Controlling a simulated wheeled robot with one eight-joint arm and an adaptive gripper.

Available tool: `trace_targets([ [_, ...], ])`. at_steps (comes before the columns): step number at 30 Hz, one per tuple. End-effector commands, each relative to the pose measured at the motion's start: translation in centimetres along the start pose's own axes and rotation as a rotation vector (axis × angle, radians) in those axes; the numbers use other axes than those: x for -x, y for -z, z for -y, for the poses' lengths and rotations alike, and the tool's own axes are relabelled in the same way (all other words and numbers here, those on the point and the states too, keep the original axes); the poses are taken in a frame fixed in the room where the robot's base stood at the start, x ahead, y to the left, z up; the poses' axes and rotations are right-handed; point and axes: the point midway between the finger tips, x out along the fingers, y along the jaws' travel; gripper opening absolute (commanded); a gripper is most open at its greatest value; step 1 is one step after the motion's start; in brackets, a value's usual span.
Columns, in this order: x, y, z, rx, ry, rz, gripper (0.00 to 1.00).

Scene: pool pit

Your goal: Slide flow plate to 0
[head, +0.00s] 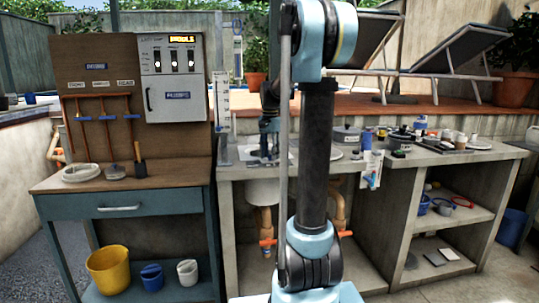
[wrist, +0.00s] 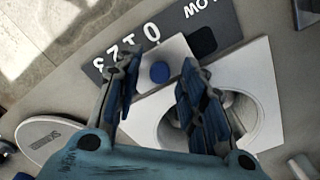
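In the wrist view a pale plate (wrist: 180,52) with a round blue knob (wrist: 159,72) lies beside a dark scale strip (wrist: 122,50). My gripper (wrist: 160,82) is open, with one finger on each side of the knob. I cannot tell whether the fingers touch the knob or plate. In the head view my gripper (head: 268,145) is over the counter, partly behind my arm; the plate cannot be made out there.
A white square fitting (wrist: 266,135) with round openings lies under the right finger. A white oval lid (wrist: 50,138) lies at left. In the head view, jars and bottles (head: 402,135) stand on the counter (head: 420,157) at right, and a wooden tool board (head: 95,110) stands at left.

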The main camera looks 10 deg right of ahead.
Motion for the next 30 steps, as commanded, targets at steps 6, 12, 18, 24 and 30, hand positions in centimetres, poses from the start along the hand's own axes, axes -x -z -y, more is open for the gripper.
trace_targets([
  [6, 0.0, 0.0, 0.1, 0.001, 0.000, 0.000, 0.13],
  [12, 0.0, -0.1, 0.1, 0.002, 0.000, 0.000, 0.00],
  [18, 0.0, -1.1, 1.2, 0.006, 0.001, 0.000, 0.00],
  [24, 0.1, -3.1, 3.2, 0.006, 0.001, 0.000, 0.00],
  [30, 0.1, -4.0, 4.0, 0.004, 0.002, 0.000, 0.00],
])
